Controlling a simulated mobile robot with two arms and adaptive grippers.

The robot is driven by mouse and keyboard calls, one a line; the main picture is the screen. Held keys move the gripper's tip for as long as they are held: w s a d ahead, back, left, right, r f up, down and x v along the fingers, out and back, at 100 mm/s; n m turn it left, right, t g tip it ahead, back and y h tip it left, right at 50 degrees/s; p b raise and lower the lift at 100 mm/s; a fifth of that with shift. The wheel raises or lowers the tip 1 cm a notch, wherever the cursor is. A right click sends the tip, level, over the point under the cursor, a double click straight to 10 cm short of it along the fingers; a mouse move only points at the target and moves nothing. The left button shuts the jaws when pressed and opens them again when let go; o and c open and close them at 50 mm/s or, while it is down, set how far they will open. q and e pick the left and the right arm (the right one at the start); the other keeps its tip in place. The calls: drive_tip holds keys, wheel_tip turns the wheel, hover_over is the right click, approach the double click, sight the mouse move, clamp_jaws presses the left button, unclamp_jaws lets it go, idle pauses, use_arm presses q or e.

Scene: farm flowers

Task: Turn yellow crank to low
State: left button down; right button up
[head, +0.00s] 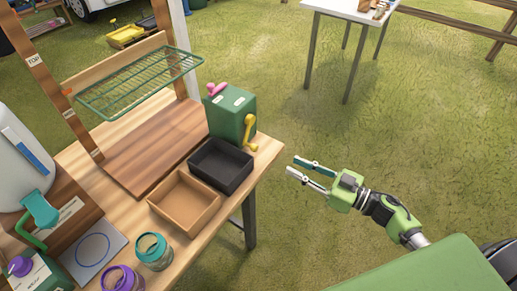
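The yellow crank (250,133) is on the right side of a green box-shaped machine (232,113) at the table's right end. Its arm looks roughly upright, with the lower end near the table. A pink knob sits on top of the machine. Pale labels show on its top, too small to read. My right gripper (299,168) is open and empty, off the table's right edge, to the right of and nearer than the crank. It touches nothing. My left gripper is not in view.
A black tray (221,178) and a brown tray (217,200) stand in front of the machine. A green wire rack (140,82) is behind left. Jars (153,262) and a white dispenser (14,165) are at the left.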

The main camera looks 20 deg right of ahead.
sight(255, 151)
drive_tip(key=shift+n+y, duration=0.3)
drive_tip(key=x, duration=0.4)
drive_tip(key=p+x, duration=0.1)
drive_tip(key=x, duration=0.4)
drive_tip(key=r+x, duration=0.1)
drive_tip(key=x, duration=0.4)
drive_tip(key=shift+s+a, duration=0.3)
drive_tip(key=shift+a, duration=0.15)
clamp_jaws()
